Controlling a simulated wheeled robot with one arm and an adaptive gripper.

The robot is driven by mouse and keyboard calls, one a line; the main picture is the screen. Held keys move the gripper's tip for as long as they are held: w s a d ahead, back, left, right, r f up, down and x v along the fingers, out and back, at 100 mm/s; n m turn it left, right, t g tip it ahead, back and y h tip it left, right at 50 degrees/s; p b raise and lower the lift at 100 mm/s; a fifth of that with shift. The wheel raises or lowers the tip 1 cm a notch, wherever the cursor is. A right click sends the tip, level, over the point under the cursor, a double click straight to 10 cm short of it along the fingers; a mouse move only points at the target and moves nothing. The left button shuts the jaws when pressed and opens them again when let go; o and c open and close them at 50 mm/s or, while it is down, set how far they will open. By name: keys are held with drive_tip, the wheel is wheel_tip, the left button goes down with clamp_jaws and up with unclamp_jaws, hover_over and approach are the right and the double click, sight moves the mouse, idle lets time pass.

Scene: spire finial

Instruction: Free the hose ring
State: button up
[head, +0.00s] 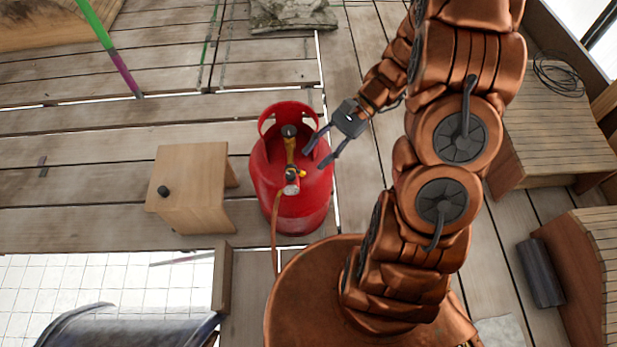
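A red gas cylinder (308,208) stands upright on the plank floor, with a red guard collar (266,121) around its top. A yellow fitting (291,152) with a black knob (289,131) is on top of it. A small gauge-like part (291,189) sits at the fitting's near end. An orange-brown hose (274,222) runs from there down towards my base. The hose ring is too small to make out. My gripper (314,160) is open, its two dark fingers pointing at the fitting from the right. It appears empty; whether it touches the collar is unclear.
A green and purple pole (112,53) crosses the upper left. Wooden benches (560,130) and a dark cylinder (541,273) are at the right.

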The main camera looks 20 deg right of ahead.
sight(300, 173)
drive_tip(key=w+d+f+m+t+y+b, duration=0.2)
drive_tip(key=d+f+m+t+b, duration=0.1)
drive_tip(key=f, duration=0.5)
drive_tip(key=w+d+f+m+t+y+b, duration=0.1)
drive_tip(key=w+d+f+m+t+b, duration=0.2)
drive_tip(key=f, duration=0.5)
drive_tip(key=w+d+f+m+t+y+b, duration=0.2)
drive_tip(key=d+f+m+t+b, duration=0.15)
drive_tip(key=f, duration=0.45)
drive_tip(key=shift+b+x, duration=0.35)
drive_tip(key=shift+x, duration=4)
drive_tip(key=shift+s+a, duration=0.1)
drive_tip(key=shift+s, duration=0.1)
drive_tip(key=shift+c, duration=0.2)
clamp_jaws()
